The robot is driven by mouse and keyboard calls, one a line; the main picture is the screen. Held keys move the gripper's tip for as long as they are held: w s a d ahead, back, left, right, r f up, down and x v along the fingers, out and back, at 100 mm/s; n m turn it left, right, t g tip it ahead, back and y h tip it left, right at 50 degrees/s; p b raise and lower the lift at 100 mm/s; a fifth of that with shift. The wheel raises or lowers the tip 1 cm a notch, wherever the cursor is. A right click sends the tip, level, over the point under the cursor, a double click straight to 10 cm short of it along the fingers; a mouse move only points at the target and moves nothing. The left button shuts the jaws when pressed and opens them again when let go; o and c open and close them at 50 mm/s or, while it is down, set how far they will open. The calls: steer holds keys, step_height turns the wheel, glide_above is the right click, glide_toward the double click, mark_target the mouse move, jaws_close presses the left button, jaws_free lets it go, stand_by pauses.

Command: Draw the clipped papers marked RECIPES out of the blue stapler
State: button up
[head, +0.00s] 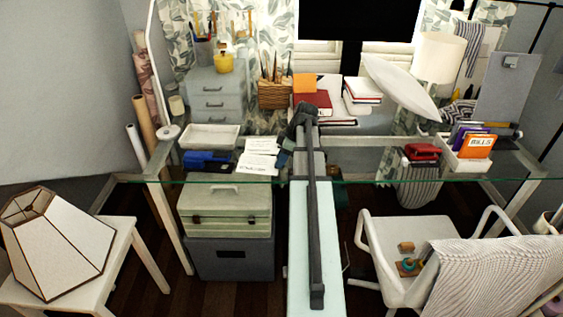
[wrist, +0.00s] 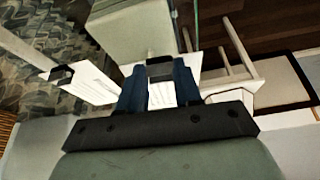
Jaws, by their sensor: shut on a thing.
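The blue stapler (head: 208,160) lies on the glass desk, left of the middle, in the head view. White papers (head: 257,164) lie just to its right, with a further white sheet (head: 263,145) behind them. I cannot read RECIPES on any of them. My gripper (head: 285,157) is low at the right edge of the papers. In the wrist view, my gripper (wrist: 159,88) has its two blue fingers around white papers with a dark clip (wrist: 160,72). Another white sheet (wrist: 92,84) with a dark clip lies to the left. I cannot make out the stapler there.
A white tray (head: 210,137) stands behind the stapler. Red books (head: 312,104) and a wicker basket (head: 273,95) stand at the back. A red stapler (head: 422,152) and a holder with an orange BILLS card (head: 475,145) are at the right.

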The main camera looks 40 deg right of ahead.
steer(key=shift+r, duration=2.8)
